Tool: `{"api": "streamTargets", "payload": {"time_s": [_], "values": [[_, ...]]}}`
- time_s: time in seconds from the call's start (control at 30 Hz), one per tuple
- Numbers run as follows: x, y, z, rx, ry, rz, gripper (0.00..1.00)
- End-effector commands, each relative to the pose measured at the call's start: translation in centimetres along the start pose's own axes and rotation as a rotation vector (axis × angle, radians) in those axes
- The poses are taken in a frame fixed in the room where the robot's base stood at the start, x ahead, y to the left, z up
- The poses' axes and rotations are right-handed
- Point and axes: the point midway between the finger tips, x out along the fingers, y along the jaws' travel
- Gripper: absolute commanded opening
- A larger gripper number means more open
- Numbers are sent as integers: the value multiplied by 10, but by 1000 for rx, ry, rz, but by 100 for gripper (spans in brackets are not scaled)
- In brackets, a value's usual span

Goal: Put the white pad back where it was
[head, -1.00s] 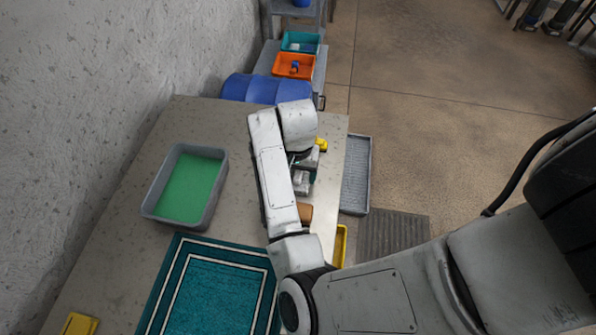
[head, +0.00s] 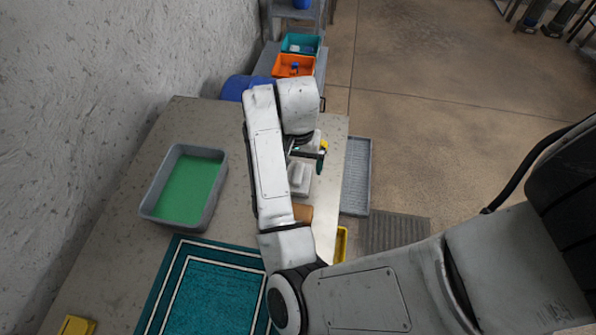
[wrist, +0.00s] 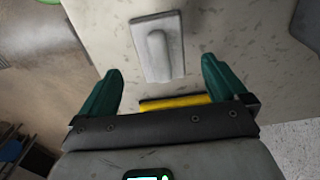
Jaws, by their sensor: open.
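The white pad (head: 299,178), a pale flat block with a raised grip on top, lies on the table near its right edge. The wrist view shows it whole and flat on the table top (wrist: 158,50), with nothing on it. My gripper (head: 307,157) is above the table, just beyond the pad in the head view. In the wrist view its two green fingers are spread wide and empty (wrist: 161,88), apart from the pad. My arm hides part of the table left of the pad.
A yellow item (wrist: 175,102) lies close by, partly hidden by my gripper. A brown block (head: 303,213) is in front of the pad. A grey tub with green inside (head: 150,205) and a teal rug (head: 215,295) are to the left. A grey tray (head: 356,175) stands off the right edge.

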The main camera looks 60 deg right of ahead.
Motion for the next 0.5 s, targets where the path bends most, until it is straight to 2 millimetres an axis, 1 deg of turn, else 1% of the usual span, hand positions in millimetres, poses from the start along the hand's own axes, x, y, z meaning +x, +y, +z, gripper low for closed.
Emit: {"api": "streamTargets", "payload": {"time_s": [0.1,0.23,0.33,0.5], "values": [[-27,-1,0,4,1,-6,99],[-49,-1,0,3,-1,-5,99],[-58,-1,0,2,-1,-4,99],[-64,0,0,1,-1,-1,99]]}}
